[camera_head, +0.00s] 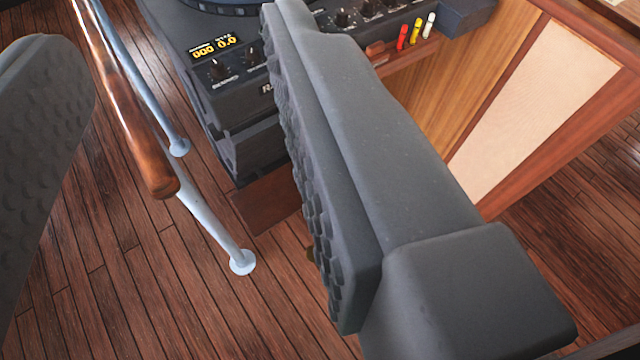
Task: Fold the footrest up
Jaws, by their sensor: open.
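I cannot make out a footrest for sure in this view. My gripper (168,28) is open. Its left finger, with a grey dimpled pad, stands at the left edge, and its large right finger runs from the bottom right to the top centre. Between the fingers I see only a rail, part of a console and floor, and nothing is held. The right finger hides much of the middle. A flat reddish-brown wooden piece (268,197) shows at the foot of the console; I cannot tell whether it is a footrest or a plinth.
A wooden handrail (130,100) on pale metal posts with round floor flanges stands between the fingers. Behind it is a dark console (215,75) with knobs and an orange display. A wood cabinet with a cream panel (530,105) is at right. Plank floor (120,270) is clear at lower left.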

